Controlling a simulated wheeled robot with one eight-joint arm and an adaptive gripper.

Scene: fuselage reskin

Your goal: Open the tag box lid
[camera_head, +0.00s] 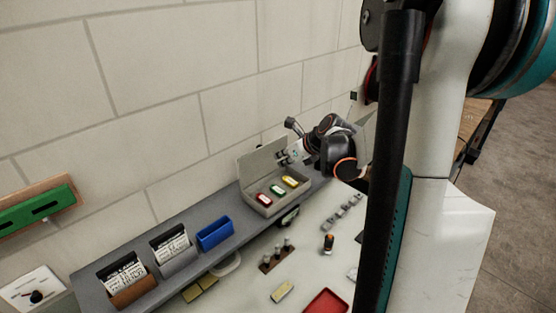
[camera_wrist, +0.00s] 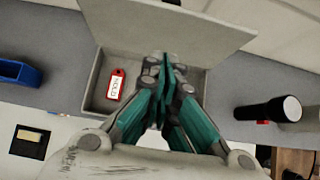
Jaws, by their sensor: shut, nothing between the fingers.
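The grey tag box (camera_head: 300,196) stands on the shelf against the wall. Its lid (camera_head: 262,165) is raised, standing up on the wall side, and the inside shows red, yellow and other tags. In the wrist view the box (camera_wrist: 97,98) is seen from above, with its raised lid (camera_wrist: 200,38) behind and a red HOLD tag (camera_wrist: 116,86) inside. My gripper (camera_head: 283,158) is at the lid's right end, above the box. Its fingers (camera_wrist: 166,65) are shut and empty, in front of the lid. I cannot tell whether they touch it. They hide the right part of the box interior.
A blue bin (camera_head: 214,233) and card holders (camera_head: 173,248) stand left of the box on the shelf. A black flashlight (camera_wrist: 268,110) lies right of the box. Below are a peg block (camera_head: 276,256), a red tray (camera_head: 326,303) and an orange-black tool (camera_head: 328,243).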

